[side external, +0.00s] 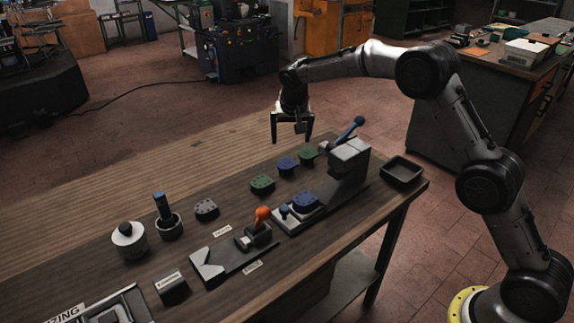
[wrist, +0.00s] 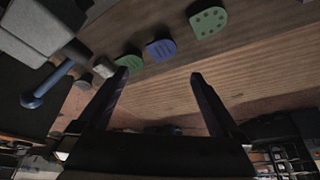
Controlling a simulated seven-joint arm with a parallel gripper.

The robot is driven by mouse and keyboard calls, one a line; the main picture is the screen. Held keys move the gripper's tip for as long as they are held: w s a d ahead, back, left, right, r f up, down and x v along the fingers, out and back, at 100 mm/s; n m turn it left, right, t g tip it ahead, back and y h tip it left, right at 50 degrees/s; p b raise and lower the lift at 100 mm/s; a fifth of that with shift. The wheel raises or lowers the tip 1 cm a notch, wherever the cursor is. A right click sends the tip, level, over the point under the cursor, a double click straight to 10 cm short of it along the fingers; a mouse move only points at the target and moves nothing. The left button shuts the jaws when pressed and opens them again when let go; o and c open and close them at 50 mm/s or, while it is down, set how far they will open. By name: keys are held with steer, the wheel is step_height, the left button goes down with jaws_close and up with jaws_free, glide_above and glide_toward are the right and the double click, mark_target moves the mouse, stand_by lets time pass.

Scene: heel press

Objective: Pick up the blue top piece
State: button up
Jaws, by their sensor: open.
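A blue top piece (side external: 287,166) lies flat on the table between two green pieces, one nearer (side external: 262,184) and one farther right (side external: 308,157). In the wrist view the blue piece (wrist: 160,50) shows ribs and lies just beyond the fingertips, between the green pieces (wrist: 207,21) and (wrist: 130,62). Another blue piece (side external: 306,202) sits in the press. My gripper (side external: 291,141) is open and empty, pointing down above the table's far side. Its two fingers also show in the wrist view (wrist: 160,75), apart, with nothing between them.
The grey press (side external: 349,158) with its blue-handled lever (side external: 345,133) stands right of the loose pieces. A black tray (side external: 403,170) is at the table's right end. An orange-handled clamp (side external: 262,218), a grey piece (side external: 205,208) and two round holders stand to the left.

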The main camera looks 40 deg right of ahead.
glide_toward(288, 165)
steer(key=f, duration=0.2)
steer(key=shift+w+d+x, duration=0.1)
steer(key=shift+w+x, duration=0.1)
steer(key=shift+x, duration=1.2)
steer(key=shift+w+d+x, duration=0.15)
steer(key=shift+x, duration=1.2)
steer(key=shift+r, duration=0.2)
steer(key=c, duration=1.1)
steer(key=shift+r, duration=0.1)
